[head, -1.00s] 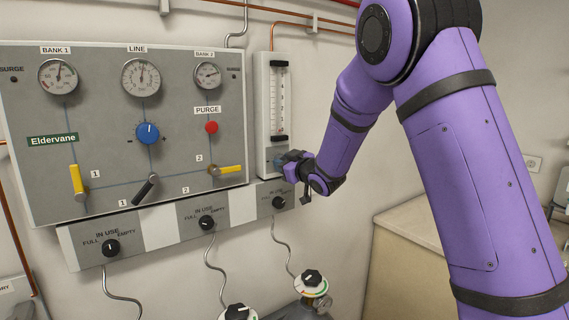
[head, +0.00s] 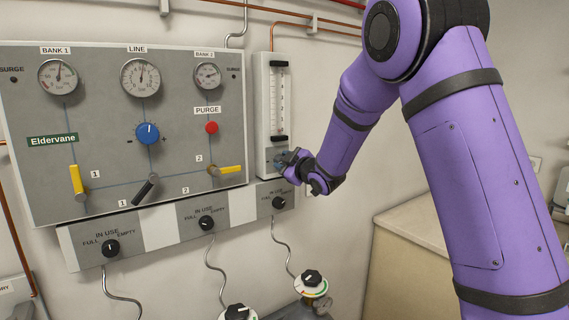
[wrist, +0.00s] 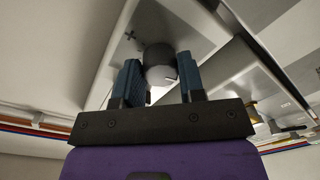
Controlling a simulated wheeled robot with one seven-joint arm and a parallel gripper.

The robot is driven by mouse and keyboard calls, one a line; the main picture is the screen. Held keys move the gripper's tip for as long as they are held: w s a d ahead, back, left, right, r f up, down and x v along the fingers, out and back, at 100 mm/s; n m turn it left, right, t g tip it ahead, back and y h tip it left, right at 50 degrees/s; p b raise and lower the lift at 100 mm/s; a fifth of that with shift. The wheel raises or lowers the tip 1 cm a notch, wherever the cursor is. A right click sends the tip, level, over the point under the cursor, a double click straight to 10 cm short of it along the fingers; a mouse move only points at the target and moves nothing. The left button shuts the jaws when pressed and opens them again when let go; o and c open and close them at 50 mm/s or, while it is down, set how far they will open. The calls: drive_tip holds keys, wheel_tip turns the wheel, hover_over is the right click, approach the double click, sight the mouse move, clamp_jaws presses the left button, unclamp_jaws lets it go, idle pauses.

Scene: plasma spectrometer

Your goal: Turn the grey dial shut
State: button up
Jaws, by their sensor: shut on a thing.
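The grey dial (wrist: 160,68) is a round knob with a pointer mark on its face, in the wrist view between the two blue-padded fingers of my gripper (wrist: 160,80). A plus sign is printed beside it. My gripper is shut on the dial. In the head view my gripper (head: 284,163) is at the bottom of the tall flow meter (head: 263,110), and the dial there is hidden behind it.
A grey panel (head: 105,105) with gauges, a blue knob (head: 147,133), a red purge button (head: 212,128) and yellow levers is to the left. Below is a strip with several black knobs (head: 207,223). A counter (head: 410,240) stands at right.

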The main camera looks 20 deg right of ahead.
drive_tip(key=o, duration=0.9)
drive_tip(key=v, duration=1.1)
drive_tip(key=shift+w, duration=0.1)
